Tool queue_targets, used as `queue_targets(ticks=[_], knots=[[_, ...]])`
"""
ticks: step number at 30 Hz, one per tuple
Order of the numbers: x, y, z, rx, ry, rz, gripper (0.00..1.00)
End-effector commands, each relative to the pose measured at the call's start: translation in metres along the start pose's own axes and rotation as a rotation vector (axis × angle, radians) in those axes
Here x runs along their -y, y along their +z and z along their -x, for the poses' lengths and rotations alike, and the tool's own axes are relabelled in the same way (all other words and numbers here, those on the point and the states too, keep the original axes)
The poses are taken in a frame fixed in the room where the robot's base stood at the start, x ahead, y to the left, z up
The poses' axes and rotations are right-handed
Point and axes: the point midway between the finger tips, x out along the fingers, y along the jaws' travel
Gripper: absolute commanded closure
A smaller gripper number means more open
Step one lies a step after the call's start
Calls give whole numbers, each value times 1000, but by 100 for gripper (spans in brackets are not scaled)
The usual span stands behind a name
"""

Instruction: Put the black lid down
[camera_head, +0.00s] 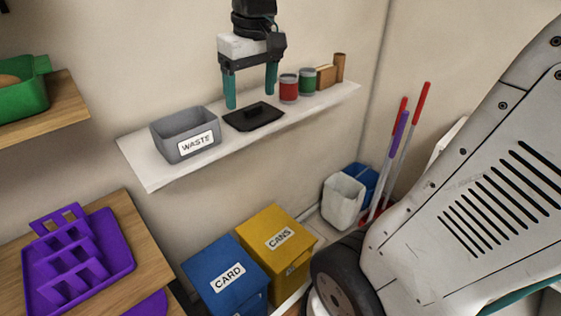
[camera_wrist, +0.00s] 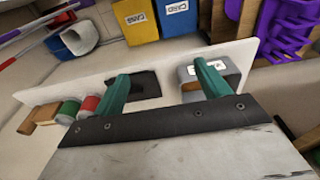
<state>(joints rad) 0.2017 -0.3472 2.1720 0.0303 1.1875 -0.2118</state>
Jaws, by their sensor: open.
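The black lid (camera_head: 252,116) lies flat on the white shelf (camera_head: 165,170), just right of the grey bin (camera_head: 180,133) labelled WASTE. The grey bin (camera_wrist: 232,76) shows behind the other finger.
A red can (camera_head: 289,88), a green can (camera_head: 307,79) and brown items (camera_head: 326,75) stand on the shelf right of the lid. A purple rack (camera_head: 75,260) sits lower left.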

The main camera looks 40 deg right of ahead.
Motion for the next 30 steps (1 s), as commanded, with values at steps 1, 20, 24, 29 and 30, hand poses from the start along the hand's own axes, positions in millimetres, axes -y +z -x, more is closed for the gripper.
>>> queue_targets(ticks=[1,20,24,29,30], knots=[[15,25,-1,-2,0,7,25],[63,163,-48,18,5,-3,25],[63,163,-47,18,5,-3,25],[63,163,-47,18,5,-2,25],[63,163,-47,18,5,-2,25]])
